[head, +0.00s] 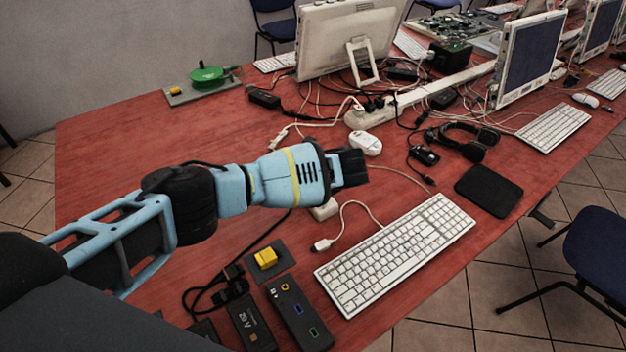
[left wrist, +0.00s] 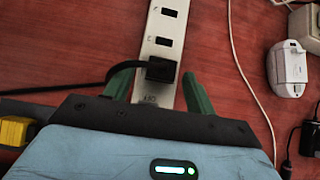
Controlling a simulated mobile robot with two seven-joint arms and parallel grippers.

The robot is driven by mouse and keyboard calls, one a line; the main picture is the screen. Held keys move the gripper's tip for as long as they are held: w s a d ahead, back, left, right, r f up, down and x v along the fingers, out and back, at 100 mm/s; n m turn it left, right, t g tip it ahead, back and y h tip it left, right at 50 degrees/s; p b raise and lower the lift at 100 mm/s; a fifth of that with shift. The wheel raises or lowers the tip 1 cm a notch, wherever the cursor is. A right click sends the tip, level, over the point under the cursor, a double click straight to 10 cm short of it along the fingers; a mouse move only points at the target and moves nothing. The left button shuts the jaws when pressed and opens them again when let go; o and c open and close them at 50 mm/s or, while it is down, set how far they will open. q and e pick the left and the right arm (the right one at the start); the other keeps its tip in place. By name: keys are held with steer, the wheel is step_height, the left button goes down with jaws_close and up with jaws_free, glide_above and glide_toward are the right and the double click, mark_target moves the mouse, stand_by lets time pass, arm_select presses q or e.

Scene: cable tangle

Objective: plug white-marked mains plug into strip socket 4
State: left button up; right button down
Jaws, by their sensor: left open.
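My left gripper (head: 350,167) hangs over the middle of the table in the head view. In the left wrist view its green fingers (left wrist: 157,88) are open, one on each side of a pale bar (left wrist: 165,28) with dark slots. A black plug-like block (left wrist: 162,70) sits on the bar between the fingers, with gaps to both; its black cable runs left. In the head view the gripper hides this spot. A white power strip (head: 408,99) with black plugs (head: 374,103) lies farther back. I cannot make out a white mark or socket numbers. My right gripper is not in view.
A white keyboard (head: 395,252) lies to the right, and a yellow block (head: 265,258) on a dark plate nearer. Monitors, headphones (head: 467,142) and loose cables crowd the back.

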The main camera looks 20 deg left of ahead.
arm_select(q)
steer(key=p+v, duration=0.1)
steer(key=v, duration=0.5)
steer(key=shift+d+r, duration=0.1)
steer(key=shift+r, duration=0.1)
steer(key=shift+s+d+r+p, duration=0.3)
steer(key=shift+s+d+r, duration=0.1)
steer(key=shift+r, duration=0.05)
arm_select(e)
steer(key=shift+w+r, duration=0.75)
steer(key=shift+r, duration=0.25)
arm_select(q)
steer(key=shift+d+f, duration=0.1)
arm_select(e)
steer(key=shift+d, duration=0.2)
